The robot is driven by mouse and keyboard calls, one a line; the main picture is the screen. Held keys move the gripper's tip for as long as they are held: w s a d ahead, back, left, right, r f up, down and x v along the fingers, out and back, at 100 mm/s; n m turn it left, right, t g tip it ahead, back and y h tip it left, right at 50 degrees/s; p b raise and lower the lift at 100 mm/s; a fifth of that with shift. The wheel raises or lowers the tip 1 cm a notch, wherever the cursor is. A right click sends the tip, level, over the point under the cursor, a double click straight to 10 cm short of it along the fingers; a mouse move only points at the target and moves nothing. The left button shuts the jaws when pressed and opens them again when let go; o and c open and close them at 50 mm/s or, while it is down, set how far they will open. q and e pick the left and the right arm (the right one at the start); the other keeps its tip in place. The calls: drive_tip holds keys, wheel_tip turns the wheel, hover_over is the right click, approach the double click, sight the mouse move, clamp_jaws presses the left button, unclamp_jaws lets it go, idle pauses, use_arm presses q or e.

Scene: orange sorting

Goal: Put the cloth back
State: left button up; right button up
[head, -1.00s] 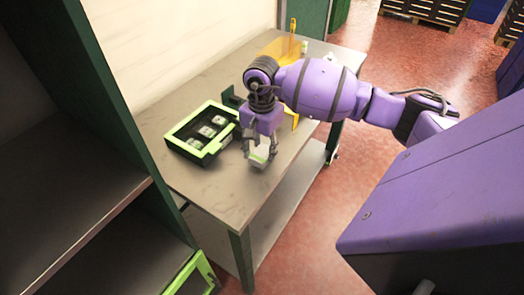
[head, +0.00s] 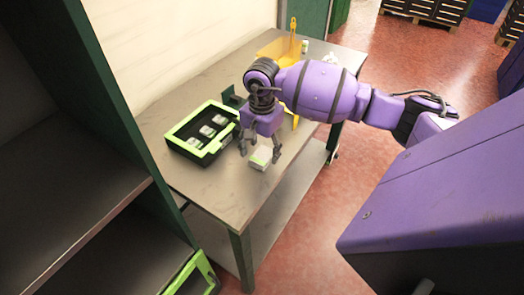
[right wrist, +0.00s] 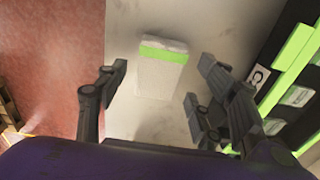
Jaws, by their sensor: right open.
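The cloth, a small white folded block with a green band (head: 260,159), lies on the grey table (head: 215,196) near its front edge. It also shows in the right wrist view (right wrist: 160,75), lying flat on the table top. In the right wrist view my right gripper's fingers (right wrist: 158,95) stand on either side of the near end of the cloth, without visible contact. My left gripper is not in view.
A black tray with a green rim (head: 203,157) holding several small pale packs stands left of the cloth. A yellow dustpan-like thing (head: 277,48) lies at the table's far end, with a small white-green item (head: 305,46) nearby. A dark shelf (head: 65,215) stands at left.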

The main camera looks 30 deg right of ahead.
sight(262, 155)
wheel_tip(262, 155, up, 11)
drive_tip(key=shift+r+b, duration=0.15)
drive_tip(key=shift+b, duration=0.2)
idle(0.4)
